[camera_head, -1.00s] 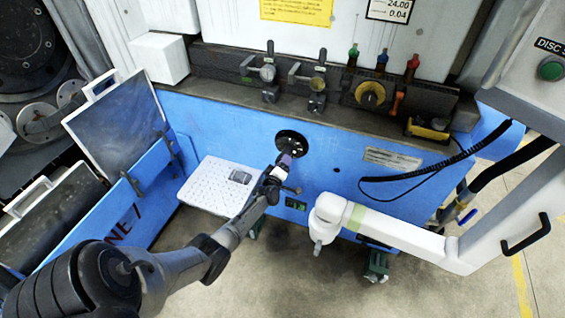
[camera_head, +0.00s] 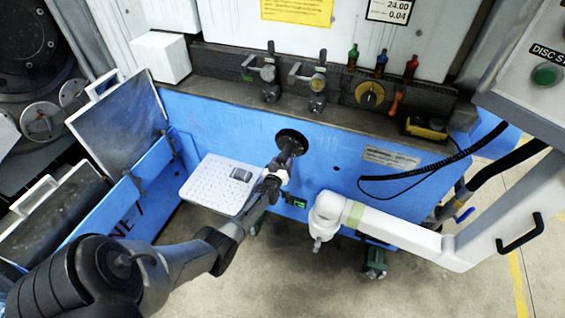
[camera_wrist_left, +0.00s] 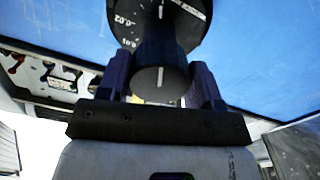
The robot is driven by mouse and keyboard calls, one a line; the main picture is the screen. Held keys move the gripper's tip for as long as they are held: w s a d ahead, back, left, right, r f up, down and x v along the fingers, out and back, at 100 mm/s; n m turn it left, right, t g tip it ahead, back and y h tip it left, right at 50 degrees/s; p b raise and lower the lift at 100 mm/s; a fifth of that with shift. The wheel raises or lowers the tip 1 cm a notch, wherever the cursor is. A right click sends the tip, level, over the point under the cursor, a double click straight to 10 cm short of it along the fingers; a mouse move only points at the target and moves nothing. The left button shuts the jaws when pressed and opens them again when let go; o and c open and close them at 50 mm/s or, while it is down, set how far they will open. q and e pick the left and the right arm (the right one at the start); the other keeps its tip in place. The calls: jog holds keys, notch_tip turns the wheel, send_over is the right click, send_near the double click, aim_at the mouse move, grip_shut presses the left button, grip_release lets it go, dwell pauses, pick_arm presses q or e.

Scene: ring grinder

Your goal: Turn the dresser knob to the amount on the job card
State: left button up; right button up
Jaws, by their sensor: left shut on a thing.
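The dresser knob is a black cylinder (camera_wrist_left: 160,78) with a white line on its end, in front of a black round dial (camera_wrist_left: 190,15) with white marks, of which "-0.02" and "0.01" can be partly read. In the head view the dial (camera_head: 292,138) sits on the blue machine front. My left gripper (camera_wrist_left: 162,82) has one finger on each side of the knob and is shut on it. In the head view the left gripper (camera_head: 284,160) reaches the dial and hides most of the knob. The job card (camera_head: 389,10) at the top reads 24.00 and 0.04. My right gripper is not in view.
A yellow notice (camera_head: 297,10) hangs beside the card. A white perforated plate (camera_head: 215,183) lies left of my gripper. A white jointed arm (camera_head: 385,225) stands to the right.

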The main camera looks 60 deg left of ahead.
pick_arm(q)
jog(key=shift+m, duration=0.4)
jog(key=o, duration=0.9)
jog(key=shift+o, duration=0.2)
jog(key=shift+s+d+r+p, duration=0.1)
jog(key=shift+s+d+p, duration=0.1)
jog(key=shift+s+p, duration=0.1)
jog(key=p+v, duration=0.4)
jog(key=v, duration=0.9)
